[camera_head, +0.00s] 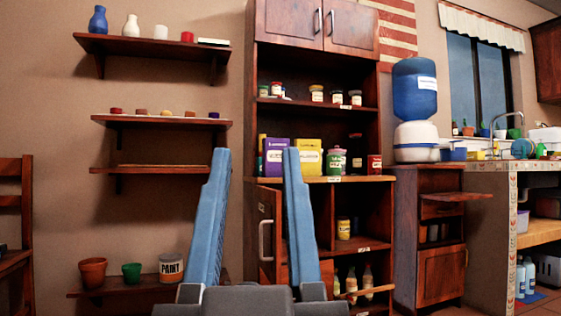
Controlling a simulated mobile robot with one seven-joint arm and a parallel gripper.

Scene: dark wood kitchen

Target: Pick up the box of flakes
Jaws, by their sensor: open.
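Two upright boxes stand side by side on the cupboard's middle shelf: a purple box (273,165) and a yellow box (310,145) with a pale label. Their print is too small to read, so I cannot tell which is the box of flakes. A thin dark item stands at their left. My gripper (256,152) is open in the foreground, with two long blue fingers spread apart and nothing between them. The right finger hides part of both boxes. The gripper looks well in front of the shelf, apart from the boxes.
Several jars and cans (337,160) stand right of the boxes. The tall wooden cupboard (256,60) has a lower door (268,225) standing partly open. Wall shelves (150,47) are at the left. A blue water dispenser (414,90) stands on a cabinet at the right.

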